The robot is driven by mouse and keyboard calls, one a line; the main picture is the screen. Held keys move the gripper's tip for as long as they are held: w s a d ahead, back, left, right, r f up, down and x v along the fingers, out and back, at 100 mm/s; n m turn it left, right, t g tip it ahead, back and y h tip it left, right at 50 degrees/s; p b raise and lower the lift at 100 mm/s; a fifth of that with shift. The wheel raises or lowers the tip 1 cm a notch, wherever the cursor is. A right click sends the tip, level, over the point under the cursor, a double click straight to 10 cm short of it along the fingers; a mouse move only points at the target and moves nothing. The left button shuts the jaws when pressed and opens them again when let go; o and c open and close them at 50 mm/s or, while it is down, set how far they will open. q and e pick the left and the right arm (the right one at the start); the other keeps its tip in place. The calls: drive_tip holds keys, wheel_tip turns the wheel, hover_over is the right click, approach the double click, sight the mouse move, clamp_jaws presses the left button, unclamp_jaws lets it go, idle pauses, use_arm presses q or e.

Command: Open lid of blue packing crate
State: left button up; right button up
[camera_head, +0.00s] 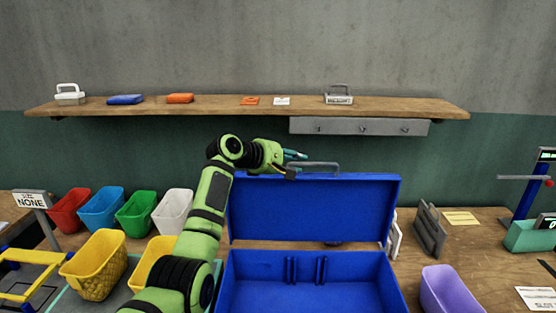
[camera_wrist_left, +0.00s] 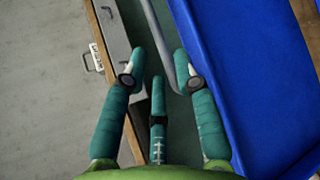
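The blue packing crate (camera_head: 310,290) stands on the bench with its inside visible. Its blue lid (camera_head: 315,210) stands upright at the back, swung up from the box. A grey handle (camera_head: 322,165) sits on the lid's top edge. My left gripper (camera_head: 294,163) is at the left end of this handle. In the left wrist view the gripper (camera_wrist_left: 159,70) has its fingers spread. The grey handle (camera_wrist_left: 160,50) runs between them, close to the right finger; I cannot tell whether they touch. The lid (camera_wrist_left: 245,80) fills the right side there. My right gripper is not in view.
A wooden shelf (camera_head: 210,106) with small cases runs along the wall above the lid. Coloured bins, including a yellow one (camera_head: 97,264), stand left of the crate. A purple bin (camera_head: 447,290) and grey racks (camera_head: 430,229) are to its right.

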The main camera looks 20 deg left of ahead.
use_arm(q)
drive_tip(key=v, duration=0.6)
idle(0.3)
